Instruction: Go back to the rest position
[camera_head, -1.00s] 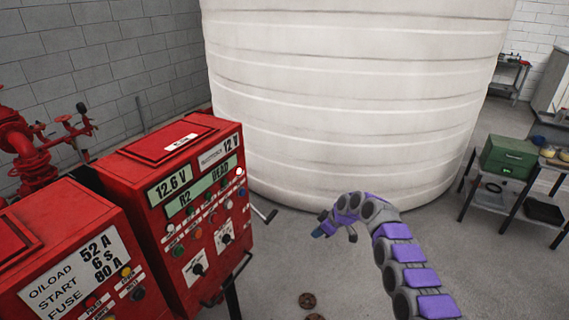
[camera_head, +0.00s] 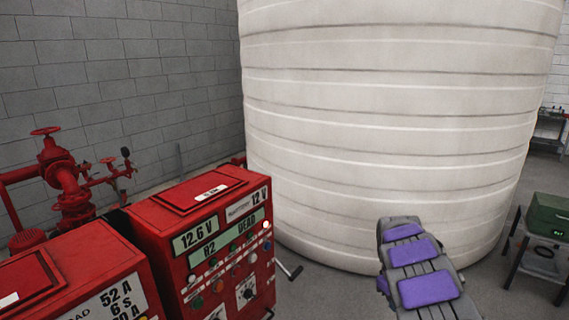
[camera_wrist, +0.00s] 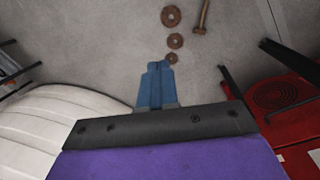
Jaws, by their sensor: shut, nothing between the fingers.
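My arm's purple and grey links (camera_head: 415,255) rise at the lower right of the head view, folded back in front of the white tank. The gripper itself is hidden in that view. In the wrist view my gripper (camera_wrist: 157,75) shows as two blue fingers, shut together with nothing between them.
Red control panels (camera_head: 215,240) stand at the lower left, with red pipework (camera_head: 68,180) behind. A large white tank (camera_head: 390,130) fills the middle. A green box (camera_head: 548,212) on a stand is at right. Rusty discs (camera_wrist: 172,15) and a hammer (camera_wrist: 202,15) lie on the floor.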

